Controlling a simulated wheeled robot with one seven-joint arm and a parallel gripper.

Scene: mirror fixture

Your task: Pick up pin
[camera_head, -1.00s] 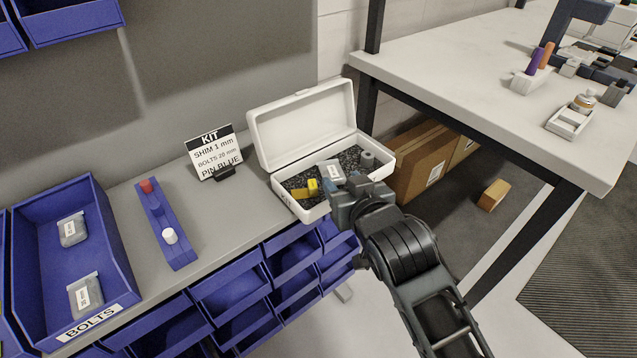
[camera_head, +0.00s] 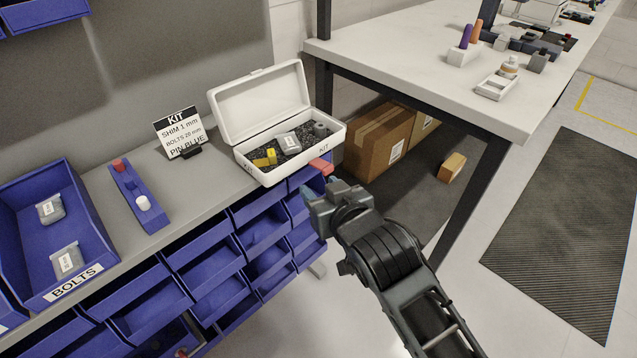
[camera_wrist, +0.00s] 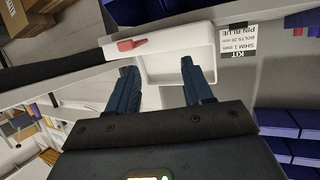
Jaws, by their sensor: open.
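A blue rack (camera_head: 153,215) lies on the grey bench and holds a red-topped pin (camera_head: 118,165) at its far end and a white pin (camera_head: 143,203) at its near end. Between them is a small blue shape that may be a blue pin, hard to tell against the rack. The kit card (camera_head: 181,133) reads SHIM 1 mm, BOLTS 20 mm, PIN BLUE. My gripper (camera_head: 318,187) is open and empty in front of the kit box (camera_head: 258,102), well to the right of the rack. Its two fingers (camera_wrist: 158,70) point toward the box in the wrist view.
A blue BOLTS bin (camera_head: 75,284) stands left; blue drawers (camera_head: 205,265) lie below the bench edge.

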